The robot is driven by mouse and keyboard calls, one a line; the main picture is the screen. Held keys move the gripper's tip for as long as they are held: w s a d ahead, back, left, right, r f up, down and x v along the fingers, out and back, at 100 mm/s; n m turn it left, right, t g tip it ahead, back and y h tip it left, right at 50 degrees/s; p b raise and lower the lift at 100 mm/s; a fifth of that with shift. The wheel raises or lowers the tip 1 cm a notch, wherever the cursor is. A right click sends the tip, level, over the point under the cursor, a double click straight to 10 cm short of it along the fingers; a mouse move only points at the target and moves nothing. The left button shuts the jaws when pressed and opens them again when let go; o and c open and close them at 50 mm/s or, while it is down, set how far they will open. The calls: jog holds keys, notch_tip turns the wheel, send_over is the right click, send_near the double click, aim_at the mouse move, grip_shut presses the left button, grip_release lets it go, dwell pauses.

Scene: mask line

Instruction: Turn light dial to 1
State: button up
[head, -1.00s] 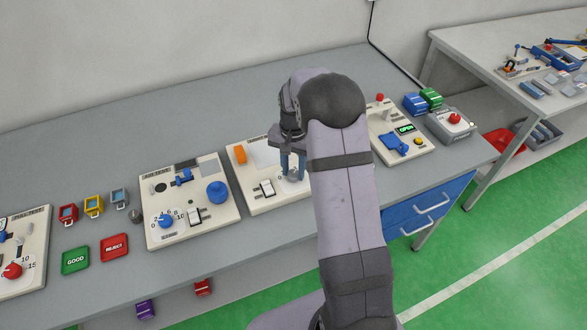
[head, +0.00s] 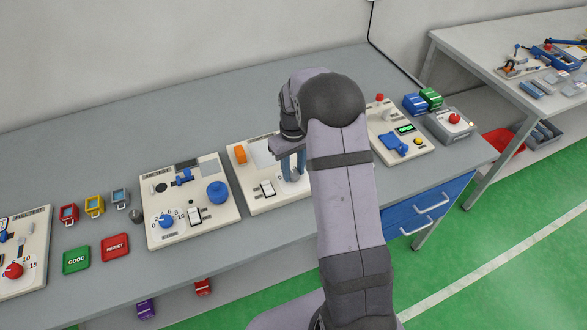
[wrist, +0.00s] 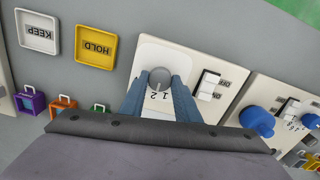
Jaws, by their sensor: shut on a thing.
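The light dial is a small grey round knob (wrist: 159,78) on a white plate in the wrist view, with the digits 1 and 2 printed beside it, upside down in the picture. My gripper (wrist: 158,84) has its two blue fingers shut on the knob, one on each side. In the head view my gripper (head: 292,178) reaches down to the cream panel (head: 245,206) in the middle of the bench, where it and my arm hide most of the dial. I cannot tell clearly which number the knob points to.
A white rocker switch (head: 267,188) sits close to the dial, and an orange part (head: 240,153) lies at the panel's back. Left stands a panel with a blue knob (head: 217,191). In the wrist view HOLD (wrist: 96,46) and KEEP (wrist: 37,31) trays lie beside the panel.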

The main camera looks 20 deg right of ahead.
aim_at(293, 173)
jog(key=n, duration=0.5)
jog(key=shift+r, duration=0.1)
jog(key=shift+w+n, duration=0.1)
jog(key=shift+n, duration=0.3)
jog(key=o, duration=1)
jog(key=shift+o, duration=0.2)
jog(key=shift+r+b, duration=1)
jog(key=shift+r, duration=2.65)
